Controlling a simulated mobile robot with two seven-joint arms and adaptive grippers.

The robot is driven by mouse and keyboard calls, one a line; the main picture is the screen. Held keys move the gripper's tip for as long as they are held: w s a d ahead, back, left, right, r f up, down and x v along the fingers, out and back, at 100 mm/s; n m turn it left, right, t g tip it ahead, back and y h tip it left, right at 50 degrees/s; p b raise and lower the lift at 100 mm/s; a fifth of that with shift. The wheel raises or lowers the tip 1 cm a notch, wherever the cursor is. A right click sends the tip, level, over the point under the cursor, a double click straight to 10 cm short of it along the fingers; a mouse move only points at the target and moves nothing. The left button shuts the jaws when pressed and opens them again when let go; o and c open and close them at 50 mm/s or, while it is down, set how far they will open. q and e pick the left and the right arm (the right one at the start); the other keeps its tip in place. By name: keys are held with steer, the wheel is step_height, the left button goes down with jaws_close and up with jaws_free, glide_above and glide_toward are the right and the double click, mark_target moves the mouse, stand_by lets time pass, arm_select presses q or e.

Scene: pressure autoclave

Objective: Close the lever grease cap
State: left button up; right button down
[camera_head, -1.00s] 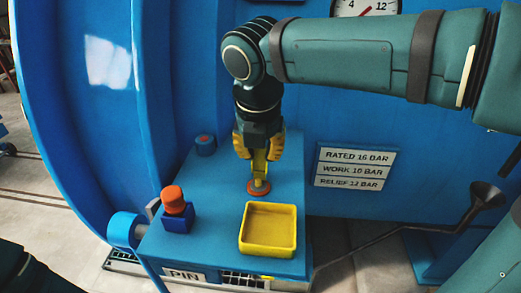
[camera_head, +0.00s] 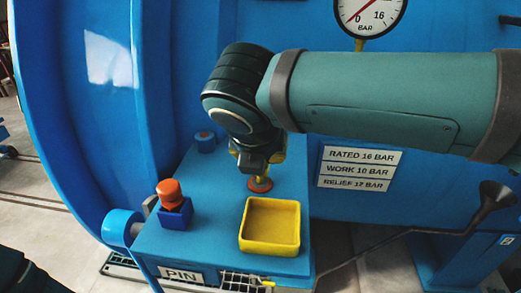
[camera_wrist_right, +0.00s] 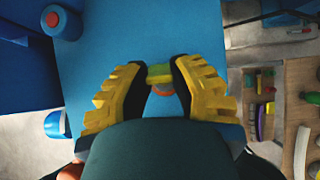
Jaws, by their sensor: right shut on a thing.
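My right gripper (camera_head: 262,168) points down at the blue bench (camera_head: 205,235), mostly hidden behind my wrist in the head view. Under it stands an orange disc (camera_head: 260,185) with a short yellow stem, likely the lever grease cap. In the right wrist view my two yellow fingers (camera_wrist_right: 158,85) close around a small yellow-green piece (camera_wrist_right: 159,71), with the orange part (camera_wrist_right: 164,89) just below it. The fingertips' exact contact is partly hidden. My left gripper is out of view.
A yellow tray (camera_head: 243,238) stands close in front of the disc. An orange knob on a blue block (camera_head: 177,214) is to the left. A blue cylinder with a red top (camera_head: 205,141) is behind. A dark lever (camera_head: 420,231) extends at right.

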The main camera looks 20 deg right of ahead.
steer(key=c, duration=0.7)
jaws_free()
steer(key=shift+c, duration=0.2)
steer(key=v, duration=1.2)
